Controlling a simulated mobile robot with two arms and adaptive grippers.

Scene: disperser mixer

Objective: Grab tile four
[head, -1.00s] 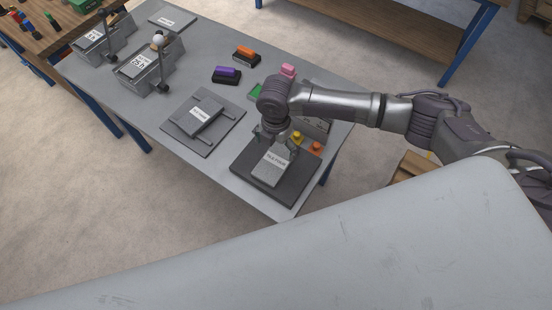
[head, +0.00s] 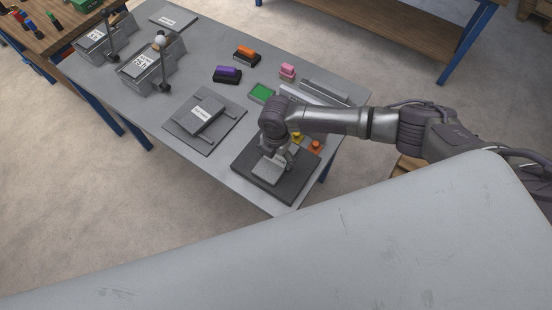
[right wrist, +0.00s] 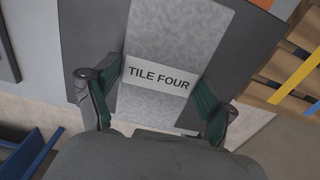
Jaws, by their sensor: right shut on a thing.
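Tile four (right wrist: 185,45) is a light grey slab with a white label reading "TILE FOUR" in the right wrist view. In the head view the tile (head: 268,173) shows at the dark square plate (head: 287,194) near the table's front corner. My right gripper (right wrist: 157,100) is shut on the tile, with one finger against each side edge at the label. In the head view the right gripper (head: 273,152) reaches down on the tile from above and partly hides it. Whether the tile touches the plate is hard to tell. My left gripper is not in view.
A second dark plate (head: 232,122) bears another labelled tile (head: 204,113). Two labelled lever devices (head: 146,76) stand at the back left. Purple (head: 228,71), orange (head: 247,50) and pink (head: 288,70) items and a green pad (head: 262,93) lie beyond my arm. Yellow and orange knobs (head: 316,146) sit close behind the plate.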

